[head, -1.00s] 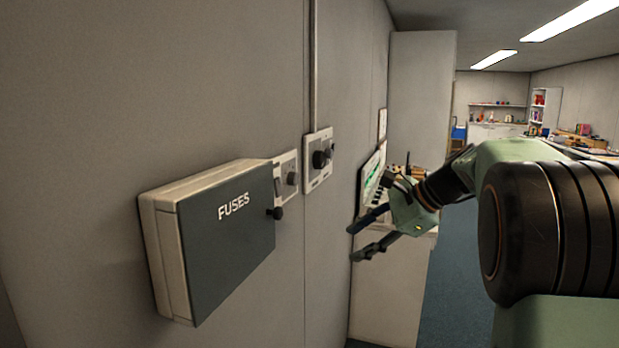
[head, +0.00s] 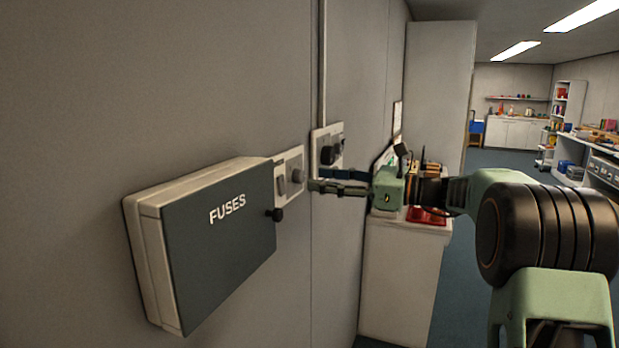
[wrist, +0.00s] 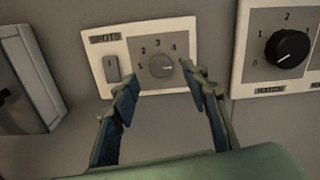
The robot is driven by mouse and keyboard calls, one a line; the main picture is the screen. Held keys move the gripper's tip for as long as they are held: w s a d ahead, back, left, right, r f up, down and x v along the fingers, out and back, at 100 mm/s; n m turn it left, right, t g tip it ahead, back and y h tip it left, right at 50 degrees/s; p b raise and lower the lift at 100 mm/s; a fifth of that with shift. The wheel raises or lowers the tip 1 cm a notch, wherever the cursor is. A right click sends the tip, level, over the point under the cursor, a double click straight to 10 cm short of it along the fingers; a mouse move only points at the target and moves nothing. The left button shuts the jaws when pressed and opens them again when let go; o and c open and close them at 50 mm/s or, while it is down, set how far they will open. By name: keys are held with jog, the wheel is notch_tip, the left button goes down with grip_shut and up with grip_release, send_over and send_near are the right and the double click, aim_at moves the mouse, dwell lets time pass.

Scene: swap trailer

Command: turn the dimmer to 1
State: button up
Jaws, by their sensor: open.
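The dimmer is a small round grey knob (wrist: 161,66) on a wall plate labelled SPOTS (wrist: 107,39), with a rocker switch (wrist: 112,69) to its left. A faint mark on the knob seems to point right, away from 1. In the head view the knob (head: 297,175) is just right of the fuse box. My gripper (wrist: 161,80) is open, its fingertips on either side of the knob in the wrist picture. In the head view my gripper (head: 314,180) reaches left toward the plate. I cannot tell whether it touches.
A grey fuse box (head: 222,245) with a black knob juts from the wall at the left. A second plate with a black dial (wrist: 287,48) is close on the right. A white cabinet (head: 400,280) stands behind the arm, with a red object (head: 428,215) on top.

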aim_at(303, 177)
jog(key=x, duration=0.4)
jog(key=shift+c, duration=0.7)
grip_shut()
